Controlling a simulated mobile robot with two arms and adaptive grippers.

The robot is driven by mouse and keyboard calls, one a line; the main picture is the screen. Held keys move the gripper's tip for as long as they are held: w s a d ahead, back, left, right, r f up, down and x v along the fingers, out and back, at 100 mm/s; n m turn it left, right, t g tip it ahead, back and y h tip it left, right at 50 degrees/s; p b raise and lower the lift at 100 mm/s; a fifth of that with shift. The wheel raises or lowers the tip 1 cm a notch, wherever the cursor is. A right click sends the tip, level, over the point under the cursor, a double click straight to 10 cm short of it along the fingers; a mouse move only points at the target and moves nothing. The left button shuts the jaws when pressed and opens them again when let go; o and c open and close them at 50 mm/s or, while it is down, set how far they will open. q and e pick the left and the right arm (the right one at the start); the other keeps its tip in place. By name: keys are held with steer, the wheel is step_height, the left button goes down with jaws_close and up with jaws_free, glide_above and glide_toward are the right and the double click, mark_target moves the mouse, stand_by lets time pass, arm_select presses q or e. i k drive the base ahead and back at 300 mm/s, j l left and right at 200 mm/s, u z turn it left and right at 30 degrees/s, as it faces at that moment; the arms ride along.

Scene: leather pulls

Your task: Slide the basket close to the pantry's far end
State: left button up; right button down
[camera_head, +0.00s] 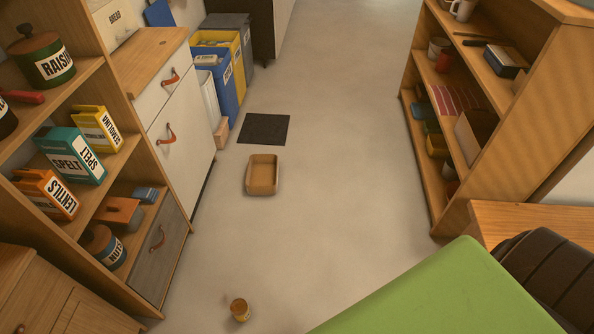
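A small tan open-topped basket (261,190) sits on the bare floor in the middle of the aisle, in the head view. It looks empty and stands upright with rounded corners. It lies just in front of a dark mat (264,128), with a narrow gap between them. The pantry aisle runs away from me between shelving on both sides. Neither of my grippers shows in this view, so their state and their distance from the basket cannot be seen.
Pantry shelves and a white cabinet (180,128) with leather pulls line the left. Bins, including a blue one (227,98), stand beyond it. An open wooden shelf (433,190) lines the right. A small jar (240,309) stands on the near floor. A green surface (440,295) fills the lower right.

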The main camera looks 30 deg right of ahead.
mark_target(262, 172)
steer(key=i+l, duration=0.1)
steer(key=l, duration=0.3)
steer(key=i+l, duration=0.15)
steer(key=l, duration=0.2)
steer(key=i+l, duration=0.1)
steer(key=l, duration=0.3)
steer(key=i+l, duration=0.1)
steer(key=l, duration=0.25)
